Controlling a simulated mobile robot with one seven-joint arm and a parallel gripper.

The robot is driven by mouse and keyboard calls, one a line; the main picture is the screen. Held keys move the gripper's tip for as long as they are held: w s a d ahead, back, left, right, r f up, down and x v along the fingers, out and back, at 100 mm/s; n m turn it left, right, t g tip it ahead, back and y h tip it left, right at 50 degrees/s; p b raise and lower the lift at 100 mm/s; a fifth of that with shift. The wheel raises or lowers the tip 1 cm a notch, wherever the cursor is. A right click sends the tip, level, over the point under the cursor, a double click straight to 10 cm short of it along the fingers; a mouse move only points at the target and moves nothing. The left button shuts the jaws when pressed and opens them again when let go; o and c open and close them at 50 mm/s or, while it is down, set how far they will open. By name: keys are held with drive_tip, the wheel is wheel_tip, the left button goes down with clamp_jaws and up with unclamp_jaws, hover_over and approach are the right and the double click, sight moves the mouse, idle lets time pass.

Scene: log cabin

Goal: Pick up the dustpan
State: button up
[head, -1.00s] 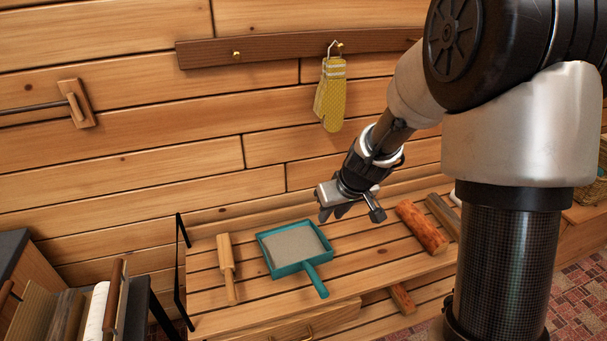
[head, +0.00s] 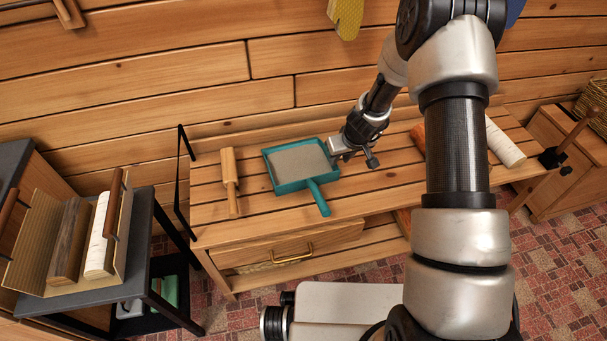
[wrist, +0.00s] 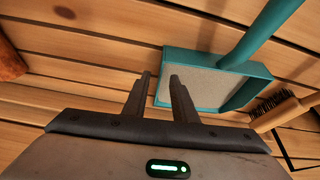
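The teal dustpan (head: 301,163) with a grey inner face lies flat on the slatted wooden bench. Its teal handle (head: 319,198) points toward the front. My gripper (head: 335,158) is just above the right rear side of the pan. In the wrist view the dustpan (wrist: 207,82) lies ahead of my gripper (wrist: 160,78), with its handle at the upper right. The two fingers are apart with nothing seen between them. I cannot tell whether a finger touches the pan's rim.
A wooden-handled brush (head: 230,180) lies left of the dustpan; its dark bristles show in the wrist view (wrist: 269,104). An orange log (head: 417,137) and a pale log (head: 504,143) lie to the right. A black metal frame (head: 186,180) stands at the bench's left end.

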drive_tip(key=b+x, duration=0.1)
drive_tip(key=x, duration=0.5)
drive_tip(key=shift+w+a, duration=0.1)
clamp_jaws()
drive_tip(key=shift+r, duration=0.1)
